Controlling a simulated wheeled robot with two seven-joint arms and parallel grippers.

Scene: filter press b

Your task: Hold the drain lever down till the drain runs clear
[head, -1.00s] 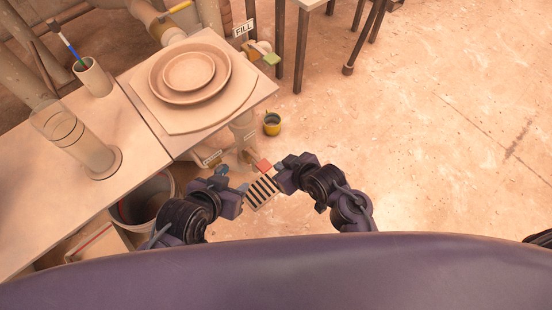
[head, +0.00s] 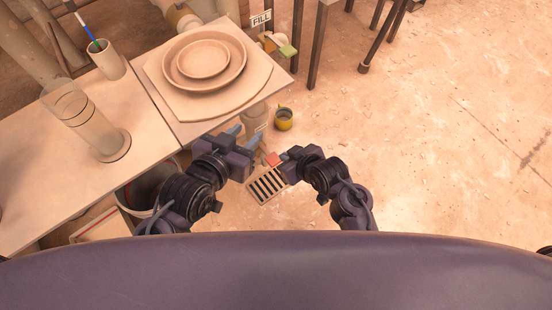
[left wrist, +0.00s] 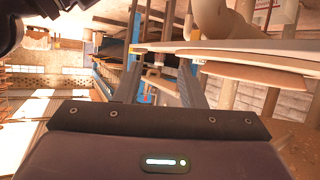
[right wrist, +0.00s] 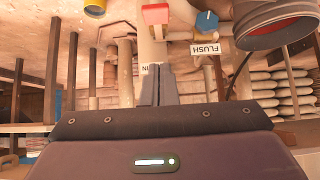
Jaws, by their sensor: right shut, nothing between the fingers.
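The drain lever has a red pad (head: 272,159), seen beside the tip of my right gripper (head: 284,157) in the head view. In the right wrist view the red pad (right wrist: 155,13) stands on a pale stem above the fingertips, with a gap in the picture. My right gripper's fingers (right wrist: 155,72) are together and empty. A partly hidden label ending in "IN" (right wrist: 150,68) is behind them. My left gripper (head: 244,137) is open and empty beside the table edge; its fingers (left wrist: 160,75) are well apart. Whether the drain runs clear cannot be seen.
A slotted floor grate (head: 267,186) lies below the grippers. A blue knob (right wrist: 207,20) with a FLUSH label (right wrist: 206,49) is near the red pad. A green handle (head: 288,50) is by the FILL sign (head: 261,19).

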